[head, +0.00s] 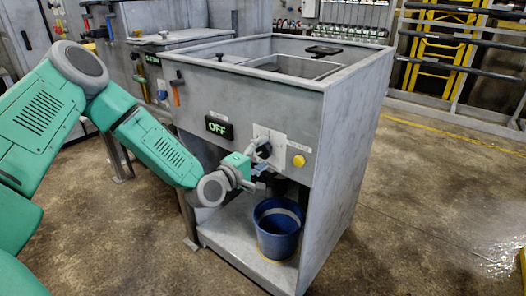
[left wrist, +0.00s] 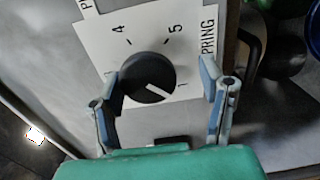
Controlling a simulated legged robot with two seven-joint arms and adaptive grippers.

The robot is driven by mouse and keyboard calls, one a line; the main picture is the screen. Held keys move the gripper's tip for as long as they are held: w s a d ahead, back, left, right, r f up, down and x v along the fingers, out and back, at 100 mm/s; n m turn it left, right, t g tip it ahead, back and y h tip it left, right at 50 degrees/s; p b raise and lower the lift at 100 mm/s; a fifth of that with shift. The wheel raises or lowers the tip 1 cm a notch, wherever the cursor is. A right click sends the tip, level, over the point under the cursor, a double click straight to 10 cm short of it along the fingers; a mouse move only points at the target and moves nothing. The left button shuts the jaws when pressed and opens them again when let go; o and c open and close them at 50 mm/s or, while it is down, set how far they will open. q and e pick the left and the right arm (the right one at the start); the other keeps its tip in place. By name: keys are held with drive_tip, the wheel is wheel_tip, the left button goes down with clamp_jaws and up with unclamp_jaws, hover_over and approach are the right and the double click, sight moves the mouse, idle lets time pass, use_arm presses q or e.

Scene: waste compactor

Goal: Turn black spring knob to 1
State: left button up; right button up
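The black spring knob (left wrist: 148,76) sits on a white dial plate (left wrist: 95,45) printed with 4, 5, 1 and the word SPRING. Its white mark points to the lower right, near the 1. My left gripper (left wrist: 160,72) is open, with one fingertip on each side of the knob. The left finger is close to the knob's edge; I cannot tell if it touches. A gap shows between the knob and the right finger. In the head view the left gripper (head: 260,160) is at the front panel and partly hides the knob (head: 265,150). My right gripper is out of view.
The grey compactor (head: 340,130) has a green OFF display (head: 219,127) left of the dial and a yellow button (head: 298,161) to its right. A blue bucket (head: 278,235) stands on the lower shelf (head: 235,250). The floor at right is clear.

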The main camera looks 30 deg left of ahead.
use_arm(q)
drive_tip(key=shift+w+a+r, duration=0.1)
drive_tip(key=shift+r, duration=0.15)
drive_tip(key=s+a, duration=0.1)
drive_tip(key=s, duration=1.1)
drive_tip(key=shift+f, duration=0.15)
drive_tip(key=s+d+f+m+g+h, duration=0.1)
drive_tip(key=s+d+f+m+g, duration=0.35)
drive_tip(key=f, duration=0.25)
drive_tip(key=s+d+f+m+g+h, duration=0.1)
drive_tip(key=s+d+f+m+g, duration=0.25)
drive_tip(key=d+f, duration=0.3)
drive_tip(key=s+f+m+g+y, duration=0.2)
drive_tip(key=s+f+m+g, duration=0.2)
drive_tip(key=s, duration=0.5)
drive_tip(key=s+f+m+g+y, duration=0.1)
drive_tip(key=s+f+m+g, duration=0.4)
drive_tip(key=s, duration=0.5)
drive_tip(key=shift+s+a+f+m+y, duration=0.15)
drive_tip(key=shift+a+f+m+y, duration=0.2)
drive_tip(key=shift+f, duration=0.35)
